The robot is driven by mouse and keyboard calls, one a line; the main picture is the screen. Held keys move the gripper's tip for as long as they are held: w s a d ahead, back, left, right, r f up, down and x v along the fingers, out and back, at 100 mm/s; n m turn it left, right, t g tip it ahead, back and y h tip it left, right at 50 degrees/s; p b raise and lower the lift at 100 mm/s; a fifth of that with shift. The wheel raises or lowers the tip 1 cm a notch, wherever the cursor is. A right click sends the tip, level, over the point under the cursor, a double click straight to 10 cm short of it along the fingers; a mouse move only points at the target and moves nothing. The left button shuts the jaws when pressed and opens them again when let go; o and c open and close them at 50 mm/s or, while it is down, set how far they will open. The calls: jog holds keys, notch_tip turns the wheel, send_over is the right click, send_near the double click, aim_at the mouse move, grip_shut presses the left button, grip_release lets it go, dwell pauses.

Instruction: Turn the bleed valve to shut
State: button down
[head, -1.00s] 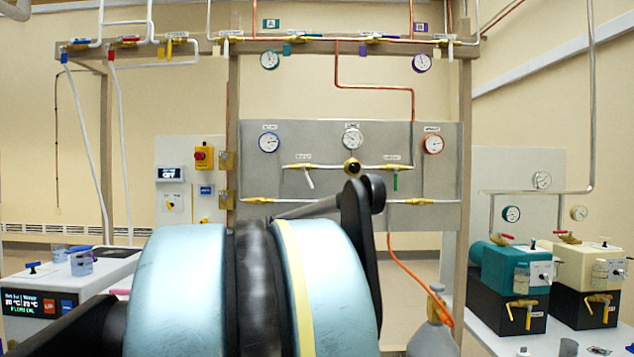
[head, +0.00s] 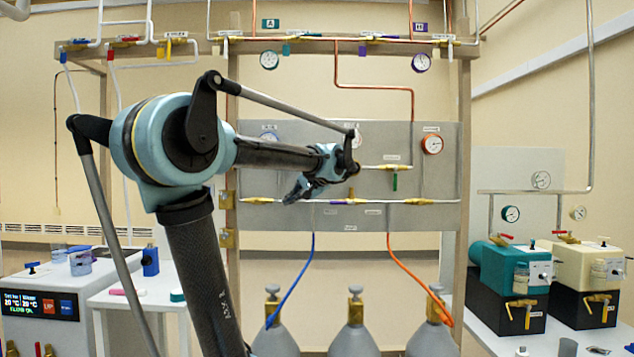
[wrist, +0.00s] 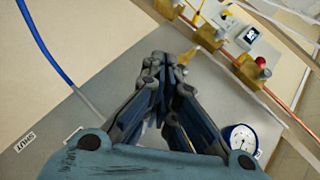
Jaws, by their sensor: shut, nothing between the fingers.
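The metal valve panel (head: 349,218) stands at the back centre of the head view. On its right, a brass valve (head: 395,167) has a green lever (head: 395,182) pointing down. My arm hides the valve on the panel's left. I cannot read which valve is the bleed valve. My gripper (head: 297,190) is shut and empty in front of the panel's left part; whether it touches anything is unclear. In the wrist view, my gripper (wrist: 170,85) points over the grey panel (wrist: 90,85), with a "SHUT" label (wrist: 25,142) at left and a blue-rimmed gauge (wrist: 240,138) at right.
A blue hose (head: 292,280) and an orange hose (head: 420,282) hang below the panel towards grey cylinders (head: 355,340). Teal (head: 510,270) and cream (head: 580,270) units stand at right.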

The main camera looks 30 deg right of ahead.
jog(key=s+d+r+m+t+h, duration=0.25)
jog(key=d+r, duration=0.25)
jog(key=d, duration=0.4)
jog(key=s+d+r+m+t+h, duration=0.1)
jog(key=s+d+r, duration=0.3)
jog(key=d, duration=0.5)
jog(key=a+x, duration=0.3)
jog(key=x, duration=1)
jog(key=shift+w+r, duration=0.25)
jog(key=shift+w, duration=0.1)
jog(key=shift+w+a+f+m+t+y, duration=0.3)
jog(key=shift+a+f+m+t, duration=0.15)
jog(key=shift+f+m+t, duration=0.15)
jog(key=shift+w+a+f+m+t+y, duration=0.15)
jog(key=shift+w+a+f+m+t, duration=0.15)
jog(key=shift+a+f+m+t, duration=0.25)
jog(key=shift+d+f, duration=0.1)
